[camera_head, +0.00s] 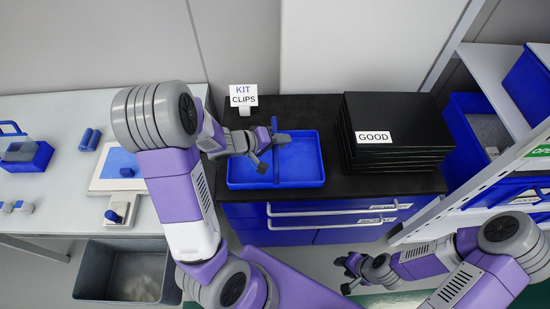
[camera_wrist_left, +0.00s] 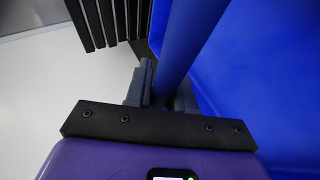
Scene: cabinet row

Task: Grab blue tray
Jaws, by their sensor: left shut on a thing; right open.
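The blue tray (camera_head: 305,172) sits on the black top of the blue cabinet, with a blue bar handle across its middle. My left gripper (camera_head: 268,150) reaches over the tray from the left and is shut on the tray's handle. In the left wrist view the round blue handle (camera_wrist_left: 190,45) passes between the two grey fingers (camera_wrist_left: 160,88). The tray's inner surface (camera_wrist_left: 270,80) fills the right of that view. My right gripper (camera_head: 348,272) is open and empty, low in front of the cabinet. Part of the tray and handle is hidden by my left gripper.
A stack of black panels with a GOOD sign (camera_head: 373,137) stands right of the tray. A KIT CLIPS sign (camera_head: 243,96) stands behind it. A white table (camera_head: 60,210) is at left, a grey bin (camera_head: 125,270) below it, and a shelf with blue bins (camera_head: 480,125) at right.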

